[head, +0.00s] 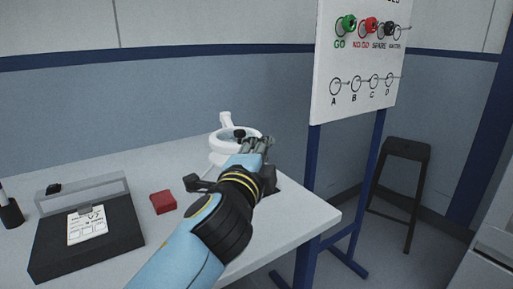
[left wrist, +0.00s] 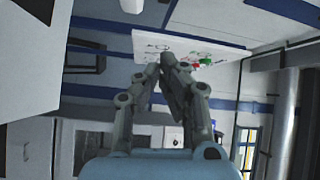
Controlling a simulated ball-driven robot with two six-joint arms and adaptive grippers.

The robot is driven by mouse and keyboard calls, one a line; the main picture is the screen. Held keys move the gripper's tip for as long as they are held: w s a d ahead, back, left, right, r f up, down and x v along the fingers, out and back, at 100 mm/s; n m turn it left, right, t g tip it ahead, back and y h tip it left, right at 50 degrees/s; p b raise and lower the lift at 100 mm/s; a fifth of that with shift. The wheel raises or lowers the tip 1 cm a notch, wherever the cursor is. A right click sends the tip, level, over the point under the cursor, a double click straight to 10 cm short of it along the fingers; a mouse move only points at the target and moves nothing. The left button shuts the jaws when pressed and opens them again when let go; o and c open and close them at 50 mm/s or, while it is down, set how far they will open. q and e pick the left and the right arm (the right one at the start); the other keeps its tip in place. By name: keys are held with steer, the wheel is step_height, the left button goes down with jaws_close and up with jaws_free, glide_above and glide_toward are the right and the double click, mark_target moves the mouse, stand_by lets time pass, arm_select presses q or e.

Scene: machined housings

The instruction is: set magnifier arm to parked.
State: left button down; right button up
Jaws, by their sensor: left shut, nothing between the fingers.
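The magnifier (head: 228,137), a white ring-shaped head with a short white arm piece rising behind it, stands at the back of the table. A small dark knob shows at the ring. My left gripper (head: 262,141) is shut and empty, its fingertips overlapping the right edge of the ring in the head view. I cannot tell whether they touch it. In the left wrist view the left gripper's fingers (left wrist: 166,64) meet at the tips with nothing between them. My left forearm and gripper hide the magnifier's lower right side. My right gripper is in neither view.
The white table (head: 305,215) holds a red block (head: 163,202) and a black case (head: 90,252) with a paper label. A signboard (head: 350,110) on blue posts stands right of the table, with a dark stool (head: 405,152) beyond. The table's right front corner is clear.

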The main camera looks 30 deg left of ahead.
mark_target(249, 137)
arm_select(q)
steer(key=x, duration=0.8)
steer(key=s+a, duration=0.1)
steer(key=s+a+p, duration=0.1)
steer(key=s, duration=0.1)
steer(key=shift+a+f, duration=0.3)
steer(key=shift+a, duration=0.1)
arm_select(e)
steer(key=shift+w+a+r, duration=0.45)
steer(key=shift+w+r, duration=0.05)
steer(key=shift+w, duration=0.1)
arm_select(q)
steer(key=shift+s+a, duration=0.1)
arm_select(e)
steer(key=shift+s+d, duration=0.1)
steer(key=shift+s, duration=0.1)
arm_select(q)
steer(key=shift+s+a+h, duration=0.1)
steer(key=shift+h, duration=0.2)
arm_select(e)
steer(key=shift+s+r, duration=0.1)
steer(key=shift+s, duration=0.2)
